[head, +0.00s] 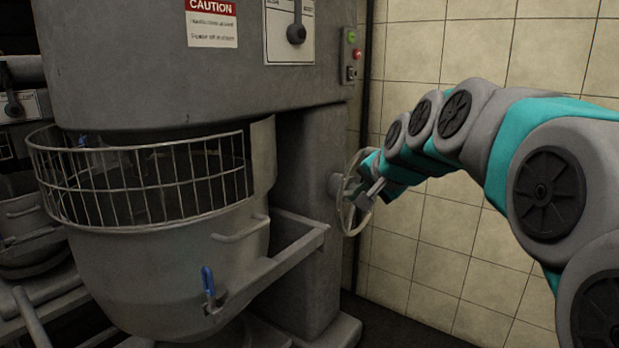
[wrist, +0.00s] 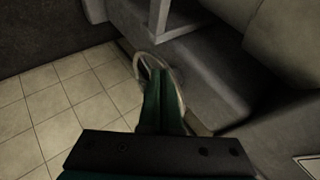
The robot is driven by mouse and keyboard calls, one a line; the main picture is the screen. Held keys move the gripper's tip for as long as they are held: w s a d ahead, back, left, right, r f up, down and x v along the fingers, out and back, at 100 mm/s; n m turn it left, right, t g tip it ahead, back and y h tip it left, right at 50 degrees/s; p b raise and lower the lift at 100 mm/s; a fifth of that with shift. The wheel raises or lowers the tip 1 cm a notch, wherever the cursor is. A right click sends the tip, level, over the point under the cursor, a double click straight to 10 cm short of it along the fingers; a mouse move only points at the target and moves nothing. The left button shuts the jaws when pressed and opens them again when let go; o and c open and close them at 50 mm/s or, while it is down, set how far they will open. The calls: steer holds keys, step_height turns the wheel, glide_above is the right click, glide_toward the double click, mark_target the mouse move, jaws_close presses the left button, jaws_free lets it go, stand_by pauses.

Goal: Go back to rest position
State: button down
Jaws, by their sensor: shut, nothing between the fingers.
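My gripper (head: 374,190) is at the end of my teal and grey arm, right beside the handwheel (head: 351,212) on the side of the large grey mixer (head: 311,190). The fingers are shut with nothing held. In the wrist view my gripper (wrist: 160,92) points toward the pale rim of the handwheel (wrist: 172,76) and overlaps part of it. I cannot tell whether the fingertips touch the wheel.
The mixer's bowl (head: 185,265) with a wire guard (head: 150,185) and a blue-handled latch (head: 208,285) stands to the left. A control box with green and red buttons (head: 350,56) is above the wheel. A tiled wall (head: 450,230) is behind my arm.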

steer(key=s+d+f+n+g+h+p, duration=0.1)
steer(key=s+f+n+g, duration=0.1)
steer(key=s+f, duration=0.5)
steer(key=s+d+f+n+g+h+p, duration=0.1)
steer(key=s+f+g, duration=0.4)
steer(key=s, duration=1.4)
steer(key=s+d+f+n+g+h+p, duration=0.1)
steer(key=s+d+f+n+g, duration=0.2)
steer(key=s+f, duration=0.6)
steer(key=s+n, duration=0.2)
steer(key=s, duration=0.3)
steer(key=shift+f+g, duration=0.35)
steer(key=shift+g, duration=0.05)
